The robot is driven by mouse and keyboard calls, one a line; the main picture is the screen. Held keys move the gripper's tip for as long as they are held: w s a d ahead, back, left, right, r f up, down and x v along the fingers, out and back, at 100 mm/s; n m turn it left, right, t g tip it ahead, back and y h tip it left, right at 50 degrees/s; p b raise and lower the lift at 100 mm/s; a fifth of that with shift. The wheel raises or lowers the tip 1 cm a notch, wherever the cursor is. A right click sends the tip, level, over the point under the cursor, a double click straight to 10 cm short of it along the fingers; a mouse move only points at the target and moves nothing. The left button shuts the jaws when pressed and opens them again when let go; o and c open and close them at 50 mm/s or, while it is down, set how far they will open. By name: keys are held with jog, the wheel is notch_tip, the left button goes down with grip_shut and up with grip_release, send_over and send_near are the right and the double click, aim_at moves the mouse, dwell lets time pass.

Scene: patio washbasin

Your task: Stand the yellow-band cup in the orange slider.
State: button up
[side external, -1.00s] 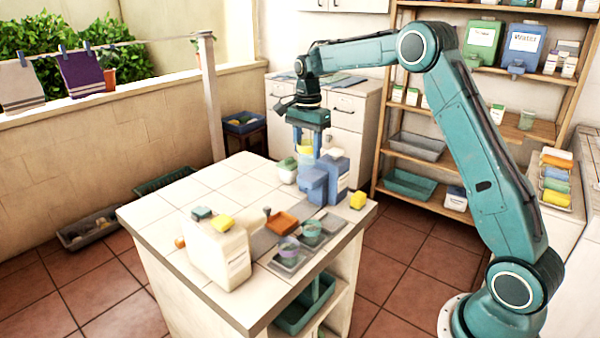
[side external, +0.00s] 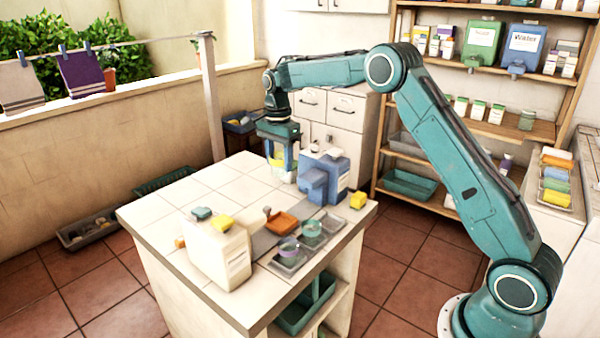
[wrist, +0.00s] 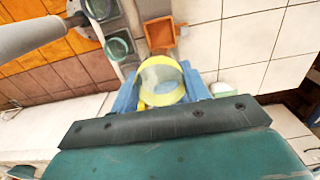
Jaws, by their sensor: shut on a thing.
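The yellow-band cup (wrist: 160,78), clear with a wide yellow band, is between the blue fingers of my gripper (wrist: 161,88) in the wrist view. My gripper (side external: 281,165) is shut on the cup and hangs over the back part of the tiled counter; its fingers partly hide the cup in the side view. The orange slider (side external: 283,223), a shallow tray, lies on the grey strip, nearer the camera than my gripper. It also shows in the wrist view (wrist: 160,33), just beyond the cup, and looks empty there.
A blue dispenser (side external: 338,172) stands right of my gripper. A cream dispenser (side external: 220,252) stands at the front left. A green-band cup (side external: 311,229) and a purple-band cup (side external: 289,249) stand near the orange slider. A yellow block (side external: 358,200) lies at the right edge. The left tiles are clear.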

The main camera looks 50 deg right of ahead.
notch_tip(320, 180, down, 12)
jog(key=shift+f, duration=0.25)
jog(key=shift+f, duration=0.1)
jog(key=shift+f, duration=2.05)
jog(key=o, duration=0.5)
jog(key=shift+f, duration=0.15)
jog(key=shift+o, duration=0.9)
